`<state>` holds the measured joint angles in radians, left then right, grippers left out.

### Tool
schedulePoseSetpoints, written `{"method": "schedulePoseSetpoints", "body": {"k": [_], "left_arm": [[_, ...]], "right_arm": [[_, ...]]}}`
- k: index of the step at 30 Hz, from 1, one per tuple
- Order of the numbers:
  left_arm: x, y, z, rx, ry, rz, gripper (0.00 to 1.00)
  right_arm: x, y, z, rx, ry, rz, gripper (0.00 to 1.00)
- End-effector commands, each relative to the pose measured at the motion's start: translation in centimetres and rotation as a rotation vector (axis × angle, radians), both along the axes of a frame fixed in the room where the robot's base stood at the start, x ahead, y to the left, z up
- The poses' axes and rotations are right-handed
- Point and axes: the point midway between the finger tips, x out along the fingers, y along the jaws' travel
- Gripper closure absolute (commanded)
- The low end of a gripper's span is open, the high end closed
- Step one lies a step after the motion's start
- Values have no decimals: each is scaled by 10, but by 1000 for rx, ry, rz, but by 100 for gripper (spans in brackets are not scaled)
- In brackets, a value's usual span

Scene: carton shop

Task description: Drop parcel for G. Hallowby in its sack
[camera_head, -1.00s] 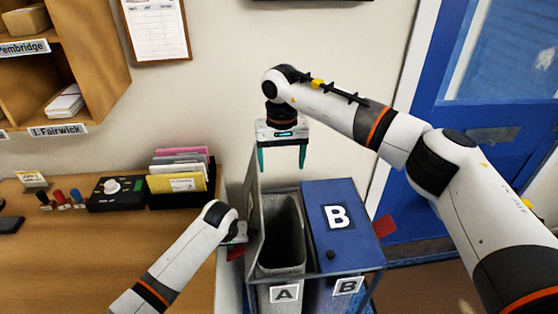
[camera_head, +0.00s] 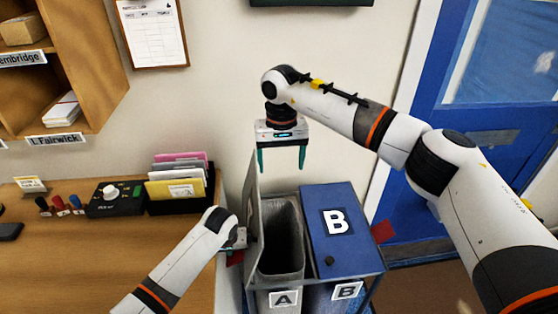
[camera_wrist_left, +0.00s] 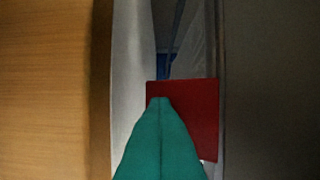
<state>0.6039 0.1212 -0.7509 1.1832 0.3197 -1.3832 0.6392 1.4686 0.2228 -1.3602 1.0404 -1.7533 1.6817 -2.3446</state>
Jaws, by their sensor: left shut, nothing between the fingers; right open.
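Sack A (camera_head: 282,265) is a grey open-topped bin with its lid (camera_head: 253,222) standing upright along its left side. Sack B (camera_head: 337,268) is beside it on the right, under a shut blue lid (camera_head: 335,200). My right gripper (camera_head: 281,170) hangs above and behind sack A, fingers apart and empty. My left gripper (camera_head: 240,243) is low at the outer side of the raised lid; its shut green fingers (camera_wrist_left: 160,100) are against or just in front of a red tab (camera_wrist_left: 190,118) in the left wrist view. Contact cannot be told. No parcel marked G. Hallowby can be made out.
The wooden desk (camera_head: 100,260) at left holds a file box (camera_head: 180,195), a black device (camera_head: 115,198) and stamps. Pigeonholes (camera_head: 85,60) at upper left hold a brown box (camera_head: 22,30) and envelopes (camera_head: 62,110). A blue door (camera_head: 485,170) stands at right.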

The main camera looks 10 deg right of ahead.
Motion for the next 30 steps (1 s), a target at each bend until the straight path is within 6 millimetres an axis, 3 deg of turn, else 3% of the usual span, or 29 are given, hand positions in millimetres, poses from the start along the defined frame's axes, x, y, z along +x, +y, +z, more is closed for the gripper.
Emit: {"method": "schedulePoseSetpoints", "body": {"k": [1, 7, 30], "left_arm": [[-8, -9, 0, -14, 18, -9, 100], [-7, -10, 11, -17, 15, -11, 100], [-3, -3, 51, -8, 7, -5, 100]], "right_arm": [[0, 0, 5, 0, 0, 0, 22], [0, 0, 16, 0, 0, 0, 22], [0, 0, 55, 0, 0, 0, 22]]}}
